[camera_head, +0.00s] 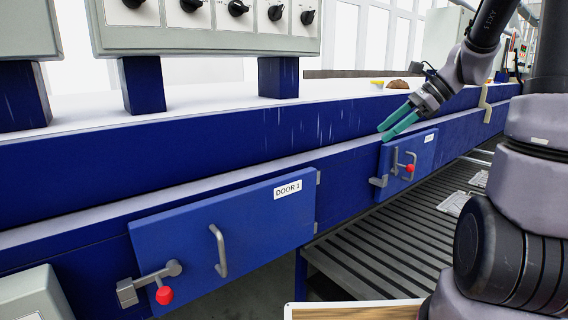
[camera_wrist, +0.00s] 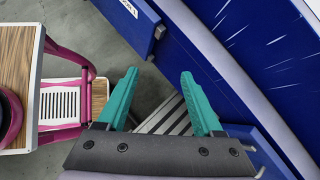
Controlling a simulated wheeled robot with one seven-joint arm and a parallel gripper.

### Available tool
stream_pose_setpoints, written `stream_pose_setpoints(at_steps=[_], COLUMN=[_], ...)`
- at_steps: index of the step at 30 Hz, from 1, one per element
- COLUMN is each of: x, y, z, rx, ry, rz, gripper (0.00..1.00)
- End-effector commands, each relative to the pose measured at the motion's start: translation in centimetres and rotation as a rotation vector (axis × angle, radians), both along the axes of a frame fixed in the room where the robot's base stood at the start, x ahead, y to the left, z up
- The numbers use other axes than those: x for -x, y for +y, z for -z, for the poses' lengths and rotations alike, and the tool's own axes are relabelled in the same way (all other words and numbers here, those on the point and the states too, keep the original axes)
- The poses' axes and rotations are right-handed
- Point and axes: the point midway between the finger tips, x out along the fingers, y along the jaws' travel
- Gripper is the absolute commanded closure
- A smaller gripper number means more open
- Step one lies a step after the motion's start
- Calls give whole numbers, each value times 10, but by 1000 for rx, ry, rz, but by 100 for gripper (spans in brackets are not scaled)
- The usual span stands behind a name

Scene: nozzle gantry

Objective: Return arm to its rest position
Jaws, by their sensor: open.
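My gripper (camera_head: 392,125) is at the upper right in the head view, at the end of my raised arm. It has two teal fingers, which also show in the wrist view (camera_wrist: 160,88), spread apart with nothing between them. In the head view the fingertips overlap the blue machine's side just above the smaller blue door (camera_head: 416,150); I cannot tell how far they are from it.
A larger blue door (camera_head: 238,228) labelled DOOR 1 has a grey handle (camera_head: 218,250) and a latch with a red knob (camera_head: 165,295). A knobbed control panel (camera_head: 200,38) stands above. A slatted grey rack (camera_head: 380,240) lies below. Grey floor (camera_wrist: 95,30) shows in the wrist view.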

Motion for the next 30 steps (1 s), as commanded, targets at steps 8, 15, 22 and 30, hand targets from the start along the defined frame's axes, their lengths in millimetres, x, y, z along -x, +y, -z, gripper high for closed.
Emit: stream_pose_setpoints(at_steps=[8,15,22,30], x=[83,136,157,159], y=[26,25,21,20], z=[-42,-67,-79,-80], rx=[453,802,976,994], ry=[-398,-716,-868,-882], rz=[-444,-771,-915,-932], gripper=[32,32,32,32])
